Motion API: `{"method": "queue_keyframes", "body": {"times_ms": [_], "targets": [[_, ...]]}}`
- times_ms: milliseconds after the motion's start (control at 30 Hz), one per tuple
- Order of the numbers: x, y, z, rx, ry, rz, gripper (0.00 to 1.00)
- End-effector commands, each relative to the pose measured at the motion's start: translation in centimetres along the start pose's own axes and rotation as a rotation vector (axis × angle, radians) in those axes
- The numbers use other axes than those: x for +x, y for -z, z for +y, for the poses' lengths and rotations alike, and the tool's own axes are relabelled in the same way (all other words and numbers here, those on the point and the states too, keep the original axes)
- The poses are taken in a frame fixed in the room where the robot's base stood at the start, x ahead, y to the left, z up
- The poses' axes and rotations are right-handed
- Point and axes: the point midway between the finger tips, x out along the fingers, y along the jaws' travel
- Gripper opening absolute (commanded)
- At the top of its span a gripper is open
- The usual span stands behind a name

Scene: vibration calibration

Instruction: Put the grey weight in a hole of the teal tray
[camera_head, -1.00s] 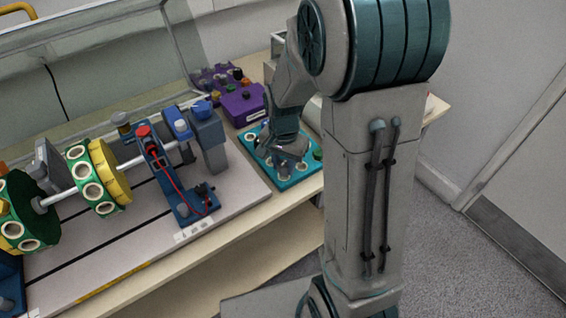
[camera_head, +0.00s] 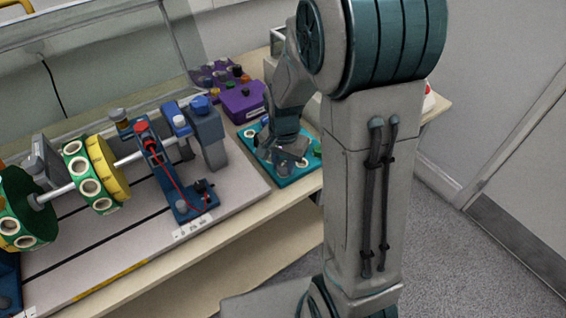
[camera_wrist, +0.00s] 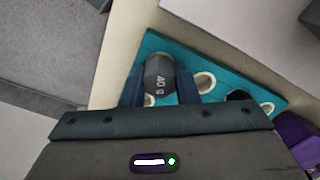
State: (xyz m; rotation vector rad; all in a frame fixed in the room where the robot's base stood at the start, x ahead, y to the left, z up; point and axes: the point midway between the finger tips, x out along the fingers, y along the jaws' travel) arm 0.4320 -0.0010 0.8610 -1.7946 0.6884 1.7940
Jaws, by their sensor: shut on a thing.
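The teal tray (camera_head: 290,179) lies on the bench top, near its front edge, with round light-rimmed holes. In the wrist view the tray (camera_wrist: 222,92) shows beyond my gripper, with open holes to the right and a dark piece in one. The grey weight (camera_wrist: 158,82), marked "40 g", is between the fingers of my gripper (camera_wrist: 160,92), which is shut on it. The weight is over the tray; I cannot tell whether its lower end is in a hole. In the head view my gripper (camera_head: 283,160) is low over the tray and hides part of it.
A purple control box (camera_head: 243,103) stands behind the tray. To the left is a rotor rig with green and yellow discs (camera_head: 88,178) on a shaft, blue supports (camera_head: 185,190) and a grey base plate (camera_head: 130,245). The bench's front edge is close to the tray.

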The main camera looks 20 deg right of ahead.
Motion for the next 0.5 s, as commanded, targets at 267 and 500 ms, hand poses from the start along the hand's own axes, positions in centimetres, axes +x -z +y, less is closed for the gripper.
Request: {"method": "queue_keyframes", "body": {"times_ms": [267, 500], "targets": [[0.46, -0.01, 0.00, 0.000, 0.000, 0.000, 0.06], [0.49, -0.01, 0.00, 0.000, 0.000, 0.000, 0.53]]}}
